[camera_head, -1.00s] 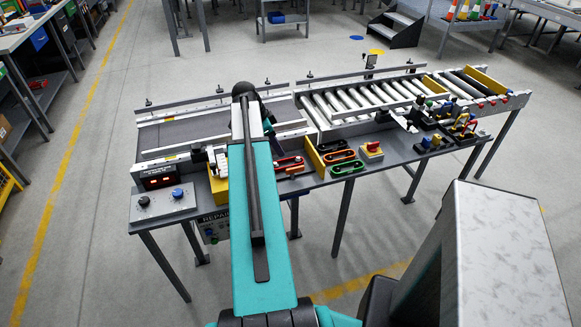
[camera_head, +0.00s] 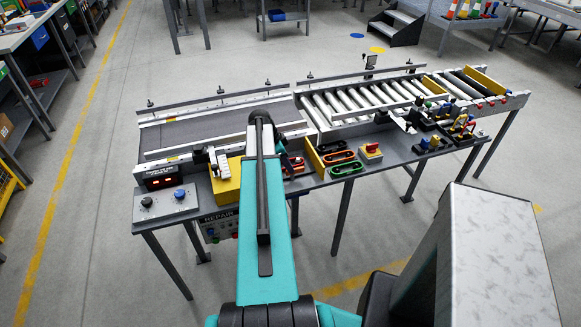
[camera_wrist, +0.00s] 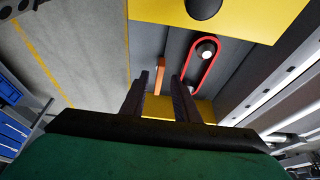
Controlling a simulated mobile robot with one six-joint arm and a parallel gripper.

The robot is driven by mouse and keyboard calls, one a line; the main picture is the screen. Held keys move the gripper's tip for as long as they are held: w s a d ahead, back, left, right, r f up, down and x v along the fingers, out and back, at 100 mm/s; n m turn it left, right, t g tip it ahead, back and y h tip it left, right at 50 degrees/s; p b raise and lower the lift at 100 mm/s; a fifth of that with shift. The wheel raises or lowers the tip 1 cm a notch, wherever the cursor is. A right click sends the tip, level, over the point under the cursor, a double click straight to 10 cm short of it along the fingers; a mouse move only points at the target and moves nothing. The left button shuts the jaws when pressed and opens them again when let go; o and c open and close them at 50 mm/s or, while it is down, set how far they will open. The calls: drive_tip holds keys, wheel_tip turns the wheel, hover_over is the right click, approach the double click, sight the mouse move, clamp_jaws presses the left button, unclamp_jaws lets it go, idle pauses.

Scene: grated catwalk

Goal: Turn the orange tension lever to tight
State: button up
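The orange tension lever (camera_wrist: 159,65) shows in the wrist view as a short upright bar on a grey panel. My gripper (camera_wrist: 160,76) is open, with one dark finger on each side of the lever's line. I cannot tell whether either finger touches it. A red belt loop (camera_wrist: 188,72) runs around light round pulleys just right of the lever. In the head view my arm hides the lever and the gripper; part of a yellow housing (camera_head: 226,186) shows left of the arm.
Yellow plates lie above (camera_wrist: 225,12) and below the lever in the wrist view. In the head view, a knob box (camera_head: 166,203) and red display (camera_head: 161,179) stand left.

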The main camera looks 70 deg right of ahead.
drive_tip(key=shift+p+x, duration=0.3)
drive_tip(key=shift+x, duration=1.1)
clamp_jaws()
